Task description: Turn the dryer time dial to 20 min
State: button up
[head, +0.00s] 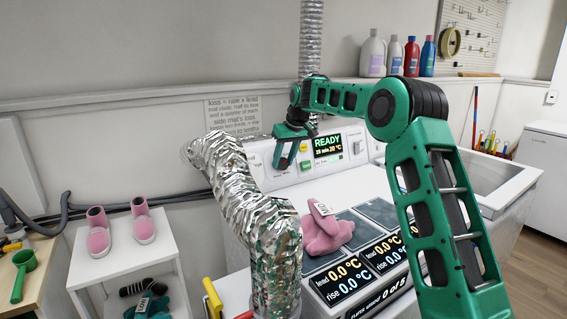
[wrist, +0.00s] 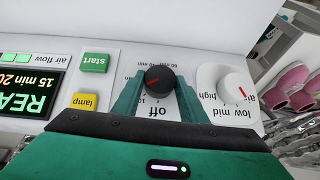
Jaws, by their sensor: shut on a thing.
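The black time dial (wrist: 160,79) sits on the white panel in the wrist view, which shows the panel upside down. My gripper (wrist: 159,90) has one green finger on each side of the dial and is shut on it. A red mark on the dial points toward the left of the picture. Printed time marks ring the dial, with "off" below it; the fingers hide some of them. The display (wrist: 28,92) reads READY and appears to show 15 min. In the head view my gripper (head: 285,155) is at the panel and hides the dial.
A yellow lamp button (wrist: 84,101), a green start button (wrist: 94,62) and a white air dial (wrist: 235,88) flank the time dial. A silver foil duct (head: 245,195) rises left of my gripper. Pink gloves (head: 325,232) lie on the machine top.

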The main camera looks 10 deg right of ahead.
jog(key=shift+d, duration=0.25)
jog(key=shift+w+d+f+m+y, duration=0.1)
jog(key=shift+d+m+y, duration=0.15)
jog(key=shift+m+y, duration=0.45)
jog(key=m+y, duration=0.1)
jog(key=y, duration=0.2)
jog(key=m+g+y, duration=0.1)
jog(key=shift+d+f+m, duration=0.2)
jog(key=shift+d+m, duration=0.05)
jog(key=shift+m, duration=0.05)
jog(key=shift+y, duration=0.4)
jog(key=o, duration=1.1)
jog(key=shift+c, duration=0.2)
jog(key=shift+r, duration=0.1)
jog(key=v, duration=1)
jog(key=shift+d+r, duration=0.15)
jog(key=shift+r, duration=0.05)
